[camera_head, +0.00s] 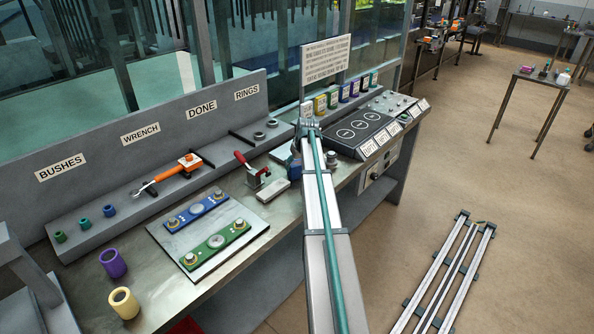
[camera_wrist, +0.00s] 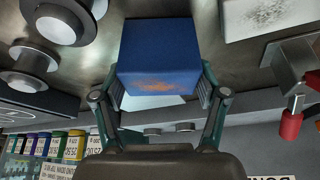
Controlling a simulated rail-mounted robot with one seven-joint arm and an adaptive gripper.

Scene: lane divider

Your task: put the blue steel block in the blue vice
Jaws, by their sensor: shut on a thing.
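The blue steel block (camera_wrist: 160,52), with a worn brownish patch on its face, sits between the two fingers of my gripper (camera_wrist: 160,90) in the wrist view. The gripper is shut on it. In the head view my arm hides most of the gripper. A small blue shape (camera_head: 293,166) shows beside the arm there, above the bench; I cannot tell whether it is the block or part of a vice. I cannot make out the blue vice clearly in either view.
A red-handled clamp (camera_head: 252,172) and a pale block (camera_head: 273,192) stand left of the arm. Grey steel cylinders (camera_wrist: 65,20) are close to the held block in the wrist view. A plate with blue and green strips (camera_head: 207,232) lies on the bench (camera_head: 160,285).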

